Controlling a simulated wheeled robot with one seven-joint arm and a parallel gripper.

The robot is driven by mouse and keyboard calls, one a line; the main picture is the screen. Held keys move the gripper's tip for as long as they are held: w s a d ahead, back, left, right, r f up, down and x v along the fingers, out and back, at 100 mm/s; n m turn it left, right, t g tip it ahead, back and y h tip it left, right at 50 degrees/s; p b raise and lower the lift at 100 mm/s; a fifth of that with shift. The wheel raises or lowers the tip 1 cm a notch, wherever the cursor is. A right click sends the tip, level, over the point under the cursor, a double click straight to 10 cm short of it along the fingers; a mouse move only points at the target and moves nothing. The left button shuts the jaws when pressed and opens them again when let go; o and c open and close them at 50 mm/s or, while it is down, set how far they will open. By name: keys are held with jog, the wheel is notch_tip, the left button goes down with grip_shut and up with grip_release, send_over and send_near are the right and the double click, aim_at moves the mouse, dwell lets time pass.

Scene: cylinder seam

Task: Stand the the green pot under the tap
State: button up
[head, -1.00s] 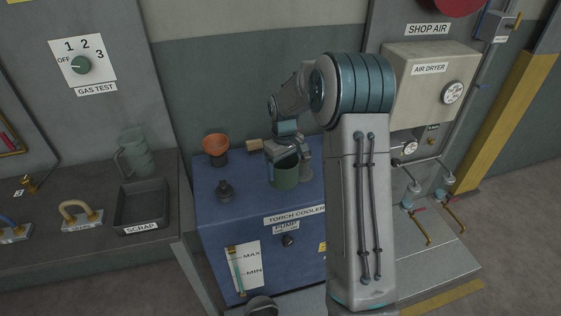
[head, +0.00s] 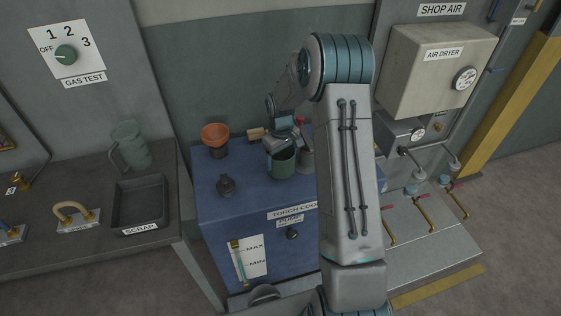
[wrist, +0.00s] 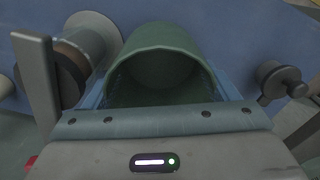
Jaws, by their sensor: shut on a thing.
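I cannot tell whether the pot's base touches the cooler. Brass taps with red handles (head: 427,216) stand over a grey platform at the right, partly hidden by my arm.
On the torch cooler (head: 222,222) stand an orange-topped cup (head: 215,136) and a dark knobbed fitting (head: 226,187). The left bench holds a grey-green jug (head: 129,147) and a scrap tray (head: 141,228). The grey platform (head: 437,252) has bare room.

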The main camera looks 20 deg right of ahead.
jog(key=shift+f+p, duration=0.3)
jog(key=shift+f, duration=1.35)
jog(key=shift+f, duration=0.15)
jog(key=o, duration=0.7)
